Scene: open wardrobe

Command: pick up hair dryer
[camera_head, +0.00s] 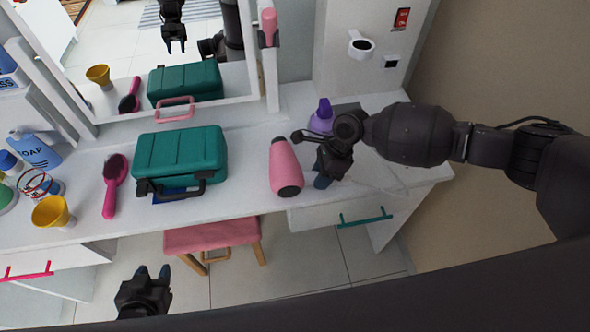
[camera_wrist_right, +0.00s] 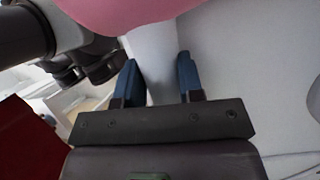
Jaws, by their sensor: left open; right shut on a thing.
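The pink hair dryer (camera_head: 284,163) with a dark round end is at the white counter, right of the green case. In the right wrist view its pink body (camera_wrist_right: 135,12) fills the top edge, with a pale handle (camera_wrist_right: 160,65) running down between my blue fingertips. My right gripper (camera_head: 322,180) is just right of the dryer, low at the counter, shut on the handle. The grip is partly hidden in the head view by my wrist. My left gripper (camera_head: 153,272) is open and empty, in front of the counter at lower left.
A purple bottle (camera_head: 321,118) is close behind my right gripper. A pink stool (camera_head: 212,236) stands below the counter edge. A mirror is behind.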

